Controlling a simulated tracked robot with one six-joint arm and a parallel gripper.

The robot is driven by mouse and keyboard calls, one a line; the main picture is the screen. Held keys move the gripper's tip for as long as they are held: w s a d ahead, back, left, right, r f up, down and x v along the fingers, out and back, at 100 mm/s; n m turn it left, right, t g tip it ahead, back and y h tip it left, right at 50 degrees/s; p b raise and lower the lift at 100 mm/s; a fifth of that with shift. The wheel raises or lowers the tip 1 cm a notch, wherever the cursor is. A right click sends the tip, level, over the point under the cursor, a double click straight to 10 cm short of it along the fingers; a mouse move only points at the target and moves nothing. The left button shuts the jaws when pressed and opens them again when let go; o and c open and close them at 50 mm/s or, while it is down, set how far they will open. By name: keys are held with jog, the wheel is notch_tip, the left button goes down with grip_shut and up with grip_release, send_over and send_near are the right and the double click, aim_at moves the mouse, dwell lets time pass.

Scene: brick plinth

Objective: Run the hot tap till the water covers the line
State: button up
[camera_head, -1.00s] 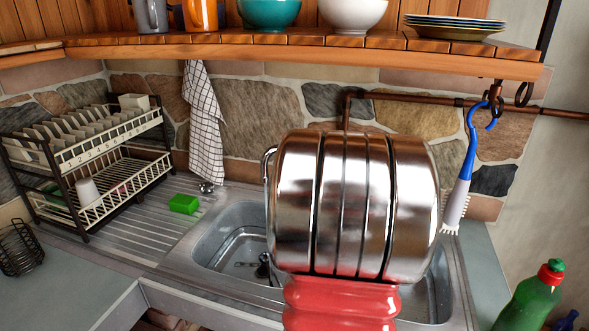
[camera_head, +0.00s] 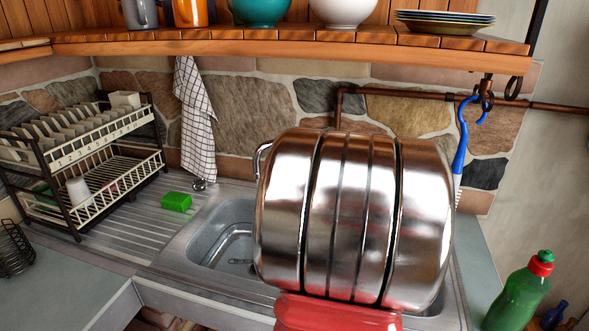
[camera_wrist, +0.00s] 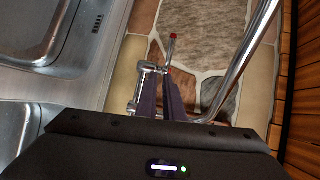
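The tap's curved chrome spout (camera_wrist: 243,62) rises at right in the wrist view; a bit of it shows behind my arm in the head view (camera_head: 262,158). A tap lever with a red tip (camera_wrist: 172,37) stands just beyond my gripper (camera_wrist: 162,80). The gripper's two dark purple fingers point at the tap body and look narrowly apart; I cannot tell if they touch the lever. The sink basin (camera_head: 225,235) is partly hidden by my arm. I see no water flowing and no fill line.
A dish rack (camera_head: 85,165) and green sponge (camera_head: 177,201) are on the left drainer. A towel (camera_head: 197,125) hangs behind. A shelf (camera_head: 250,43) with crockery runs above. A blue brush (camera_head: 460,150) hangs at right from a copper pipe (camera_head: 420,97). A green bottle (camera_head: 520,300) stands front right.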

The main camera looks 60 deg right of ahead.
jog(key=shift+n, duration=0.4)
jog(key=s+d, duration=0.1)
jog(key=s, duration=0.1)
jog(key=s+d+f, duration=0.1)
jog(key=s+d, duration=0.1)
jog(key=s, duration=0.1)
jog(key=s+d+f, duration=0.1)
jog(key=s, duration=0.2)
jog(key=shift+d+f, duration=0.15)
jog(key=shift+d, duration=0.25)
grip_shut()
jog(key=w+a+r+n+t+y, duration=0.1)
jog(key=a+r+n+t+y, duration=0.1)
jog(key=a+n+t+y, duration=0.2)
jog(key=shift+a+n+y, duration=0.3)
jog(key=shift+a+y, duration=0.5)
jog(key=shift+a, duration=0.35)
jog(key=shift+w, duration=0.1)
jog(key=r+x, duration=0.2)
jog(key=x, duration=1.1)
jog(key=shift+w+f, duration=0.3)
jog(key=shift+w, duration=0.2)
